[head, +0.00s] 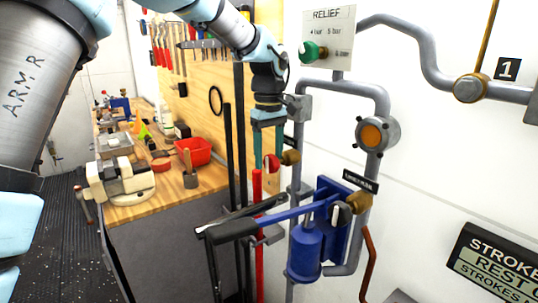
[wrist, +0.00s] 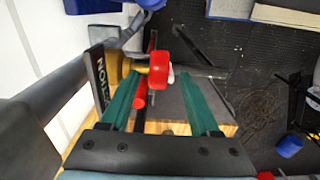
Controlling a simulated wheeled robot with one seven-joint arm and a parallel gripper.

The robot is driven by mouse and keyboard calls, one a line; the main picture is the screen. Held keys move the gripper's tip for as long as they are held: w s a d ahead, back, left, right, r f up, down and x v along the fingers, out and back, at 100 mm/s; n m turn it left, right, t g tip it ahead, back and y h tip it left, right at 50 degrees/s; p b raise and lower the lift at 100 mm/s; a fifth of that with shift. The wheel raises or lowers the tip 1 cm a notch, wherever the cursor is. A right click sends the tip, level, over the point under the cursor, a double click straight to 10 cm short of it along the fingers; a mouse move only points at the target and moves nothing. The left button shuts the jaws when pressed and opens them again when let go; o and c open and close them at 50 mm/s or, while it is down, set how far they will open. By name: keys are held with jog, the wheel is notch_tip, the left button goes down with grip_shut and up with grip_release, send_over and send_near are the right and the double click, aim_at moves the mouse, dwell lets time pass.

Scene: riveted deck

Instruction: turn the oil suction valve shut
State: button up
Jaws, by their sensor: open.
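The oil suction valve is a brass body (head: 291,157) on the grey pipe with a red handle (head: 272,163). In the wrist view its brass body (wrist: 121,68) sits beside a dark label ending in "TION" (wrist: 99,76), partly cut off by my left finger. The red handle (wrist: 160,70) shows between the fingertips there. My gripper (head: 267,152) points down with its teal fingers apart, tips at the handle's height. In the wrist view my gripper (wrist: 159,80) has one finger on each side of the handle, with nothing clamped. Contact cannot be told.
A blue hand pump (head: 306,247) with a long lever (head: 265,221) stands just below and right. Grey pipes (head: 346,90) run along the white wall. A wooden workbench (head: 150,208) with a vice (head: 118,180) and red tray (head: 194,151) is at left. A relief knob (head: 311,52) is above.

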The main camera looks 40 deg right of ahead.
aim_at(272, 156)
grip_shut()
dwell(0.3)
jog(key=shift+s+f+t+b, duration=0.2)
jog(key=shift+t+b, duration=0.3)
jog(key=shift+b, duration=0.45)
jog(key=shift+r+t, duration=0.2)
jog(key=shift+t, duration=0.1)
grip_release()
jog(key=shift+r, duration=0.1)
jog(key=r, duration=0.2)
jog(key=r+b, duration=0.1)
jog(key=r, duration=0.2)
jog(key=s+r+b, duration=0.1)
jog(key=r, duration=0.1)
jog(key=shift+r, duration=0.15)
